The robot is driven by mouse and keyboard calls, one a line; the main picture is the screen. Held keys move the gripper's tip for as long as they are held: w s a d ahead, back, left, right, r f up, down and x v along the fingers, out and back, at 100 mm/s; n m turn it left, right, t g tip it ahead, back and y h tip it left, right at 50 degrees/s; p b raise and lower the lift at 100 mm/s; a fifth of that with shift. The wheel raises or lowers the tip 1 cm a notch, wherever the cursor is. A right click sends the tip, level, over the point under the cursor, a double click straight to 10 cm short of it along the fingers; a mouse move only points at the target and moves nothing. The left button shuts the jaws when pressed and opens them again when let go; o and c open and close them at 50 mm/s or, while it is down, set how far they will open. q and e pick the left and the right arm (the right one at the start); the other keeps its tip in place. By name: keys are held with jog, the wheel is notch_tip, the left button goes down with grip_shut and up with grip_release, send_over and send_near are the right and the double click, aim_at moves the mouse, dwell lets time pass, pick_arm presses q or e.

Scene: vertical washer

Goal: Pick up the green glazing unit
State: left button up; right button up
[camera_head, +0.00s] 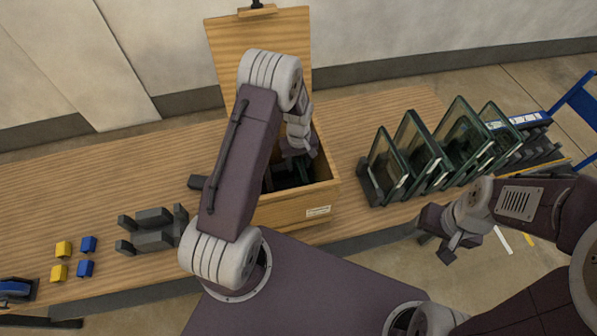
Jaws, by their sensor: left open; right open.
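Several glass panes with dark green edges stand upright and slightly tilted in a dark rack (372,192) on the right part of the table. Among them are a small front-left pane (386,164), a second pane (416,145) and a larger pane (466,130). I cannot tell which one is the green glazing unit. My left gripper (298,172) is over the open wooden box (283,211), its fingers partly hidden against the dark inside; I see nothing held. My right gripper (458,250) is open and empty, in front of the table, below and right of the rack.
The box lid (262,40) stands raised at the back. Dark grey holders (152,230) sit left of the box. Yellow blocks (63,249) and blue blocks (88,244) lie farther left. A blue-topped item (530,120) is beyond the panes. The back left of the table (100,185) is clear.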

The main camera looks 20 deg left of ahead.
pick_arm(q)
jog(key=shift+w+f, duration=0.25)
jog(key=shift+f, duration=0.25)
jog(key=shift+s, duration=0.15)
grip_shut()
jog(key=shift+r, duration=0.15)
dwell(0.7)
